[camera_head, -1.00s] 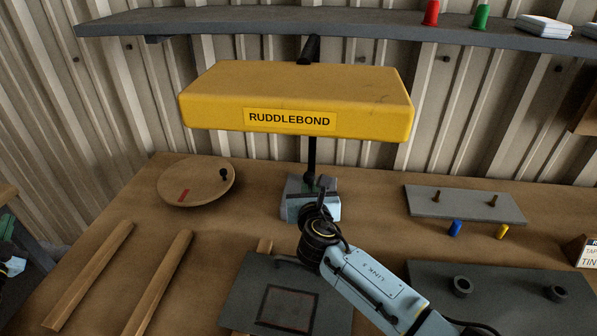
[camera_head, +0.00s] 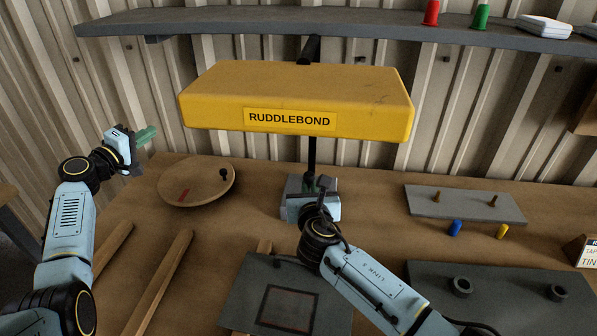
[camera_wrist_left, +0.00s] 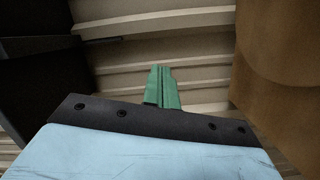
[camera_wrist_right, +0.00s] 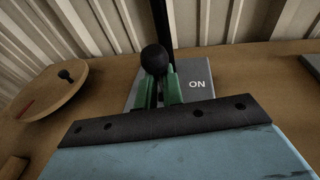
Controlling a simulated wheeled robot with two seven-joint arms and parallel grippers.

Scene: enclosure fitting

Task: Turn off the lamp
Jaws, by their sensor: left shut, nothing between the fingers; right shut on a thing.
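The lamp has a wide yellow shade (camera_head: 297,98) marked RUDDLEBOND, on a black post above a small grey base (camera_head: 296,210). In the right wrist view the base (camera_wrist_right: 197,72) carries the word ON, right of a black ball knob (camera_wrist_right: 154,58). My right gripper (camera_wrist_right: 158,84) is shut on this knob with its green fingers; in the head view its wrist partly hides the base. My left gripper (camera_head: 146,134) is raised at the left, away from the lamp, its green fingers (camera_wrist_left: 162,86) shut and empty.
Two wooden rails (camera_head: 160,280) lie at front left. Dark plates (camera_head: 245,290) lie in front, and a pegged grey plate (camera_head: 465,204) at right. A shelf (camera_head: 220,22) runs above.

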